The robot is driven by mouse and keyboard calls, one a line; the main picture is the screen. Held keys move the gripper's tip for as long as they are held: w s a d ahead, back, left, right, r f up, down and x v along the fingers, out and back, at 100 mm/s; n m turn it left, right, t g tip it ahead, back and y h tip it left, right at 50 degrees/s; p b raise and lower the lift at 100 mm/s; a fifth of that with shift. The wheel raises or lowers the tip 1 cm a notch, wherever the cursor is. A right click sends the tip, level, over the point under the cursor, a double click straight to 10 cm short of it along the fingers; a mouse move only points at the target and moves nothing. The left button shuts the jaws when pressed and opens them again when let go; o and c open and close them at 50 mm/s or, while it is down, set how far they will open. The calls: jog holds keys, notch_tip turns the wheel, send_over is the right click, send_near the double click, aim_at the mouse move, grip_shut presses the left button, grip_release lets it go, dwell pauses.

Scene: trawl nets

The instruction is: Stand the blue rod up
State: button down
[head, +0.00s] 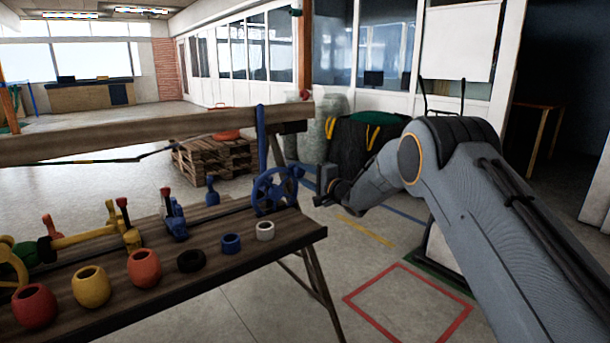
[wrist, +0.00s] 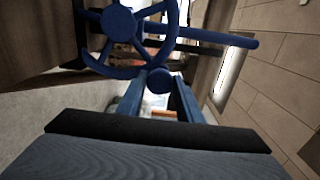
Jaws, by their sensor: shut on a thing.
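The blue rod (head: 262,137) points upward behind the blue handwheel (head: 273,190), close to upright, in front of the wooden beam. It also shows in the wrist view (wrist: 220,38), running right from the wheel (wrist: 118,22). My gripper (head: 309,179) is at the right side of the wheel. In the wrist view, a round blue knob (wrist: 158,79) by the wheel's rim sits between the fingers of my gripper (wrist: 160,92), which is shut on it. The gripper is apart from the rod. The rod's lower end is hidden behind the wheel.
The wheel stands at the right end of a wooden bench (head: 250,245). A white ring (head: 265,230), a blue ring (head: 231,243), a black ring (head: 191,261) and several coloured pots line its front. A wooden beam (head: 150,137) crosses behind.

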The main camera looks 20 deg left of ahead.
jog(key=c, duration=1.3)
grip_release()
jog(key=shift+s+a+f, duration=0.1)
jog(key=shift+s+d, duration=0.2)
jog(key=shift+d, duration=0.45)
jog(key=v, duration=0.6)
jog(key=shift+s+d, duration=0.2)
jog(key=shift+d, duration=0.05)
